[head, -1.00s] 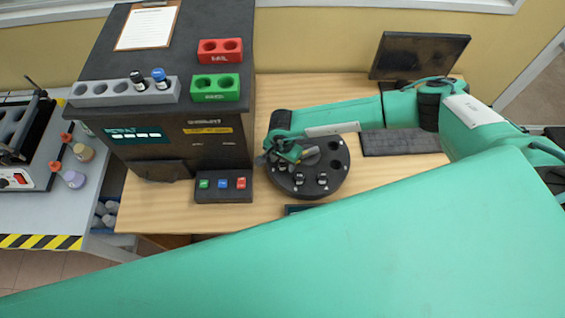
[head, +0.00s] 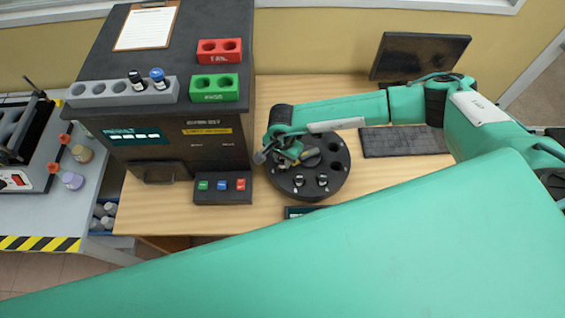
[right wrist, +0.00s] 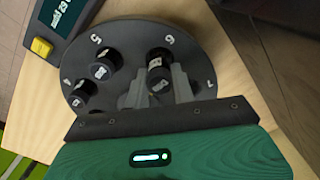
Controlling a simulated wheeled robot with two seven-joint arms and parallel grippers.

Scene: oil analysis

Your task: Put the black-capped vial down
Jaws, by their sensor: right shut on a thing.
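My right gripper (right wrist: 158,82) is over the black round carousel (right wrist: 130,32), fingers pointing down at its rim side. It is shut on a black-capped vial (right wrist: 160,64), which shows between the fingertips beside a numbered position; how deep it sits in its hole cannot be told. In the head view the right gripper (head: 285,153) covers the left back part of the carousel (head: 338,182), and the held vial is hidden. Two other vials (right wrist: 105,66) (right wrist: 82,94) stand in the carousel to the left in the wrist view. My left gripper is not in view.
A grey rack (head: 100,94) with a black-capped vial (head: 137,80) and a blue-capped vial (head: 158,79) stands on the dark analyser (head: 175,155). Red (head: 222,58) and green (head: 214,97) blocks are beside it. A button box (head: 222,197) and keyboard (head: 400,141) flank the carousel.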

